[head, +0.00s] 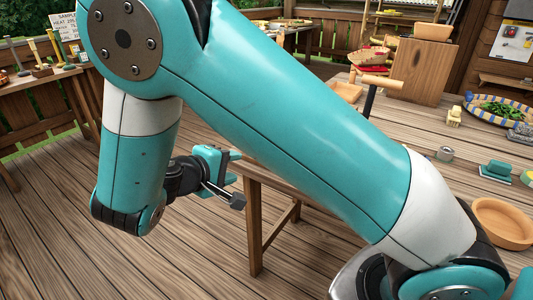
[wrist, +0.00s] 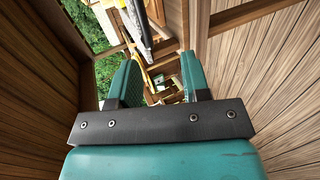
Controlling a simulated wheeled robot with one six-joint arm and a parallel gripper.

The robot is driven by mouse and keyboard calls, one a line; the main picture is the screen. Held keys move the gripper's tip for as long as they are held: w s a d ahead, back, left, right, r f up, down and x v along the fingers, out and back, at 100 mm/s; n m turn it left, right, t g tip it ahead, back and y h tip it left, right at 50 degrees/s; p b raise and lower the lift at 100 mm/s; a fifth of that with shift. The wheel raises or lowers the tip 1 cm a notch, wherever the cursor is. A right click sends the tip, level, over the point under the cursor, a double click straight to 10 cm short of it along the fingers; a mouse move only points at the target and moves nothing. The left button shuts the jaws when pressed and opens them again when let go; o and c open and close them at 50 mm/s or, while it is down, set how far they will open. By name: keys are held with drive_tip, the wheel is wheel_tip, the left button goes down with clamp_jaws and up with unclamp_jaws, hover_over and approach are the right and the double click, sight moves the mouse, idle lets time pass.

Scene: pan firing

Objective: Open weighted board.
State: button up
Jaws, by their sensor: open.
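My gripper (head: 236,177) is left of the table, apart from the block and handle. In the wrist view my gripper (wrist: 160,78) has its two teal fingers spread, with nothing held between them.
A side bench (head: 40,82) stands left. Open deck floor (head: 190,265) lies below my gripper.

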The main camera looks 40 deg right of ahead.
drive_tip(key=w+d+f+b, duration=0.1)
drive_tip(key=w+d+b, duration=0.1)
drive_tip(key=d, duration=0.3)
drive_tip(key=w+d+f+t+h+b, duration=0.1)
drive_tip(key=w+d+b, duration=0.1)
drive_tip(key=d+b, duration=0.3)
drive_tip(key=w+d+f+h+b, duration=0.1)
drive_tip(key=w+d+b, duration=0.1)
drive_tip(key=d, duration=0.3)
drive_tip(key=shift+f+b, duration=0.25)
drive_tip(key=shift+b, duration=0.5)
clamp_jaws()
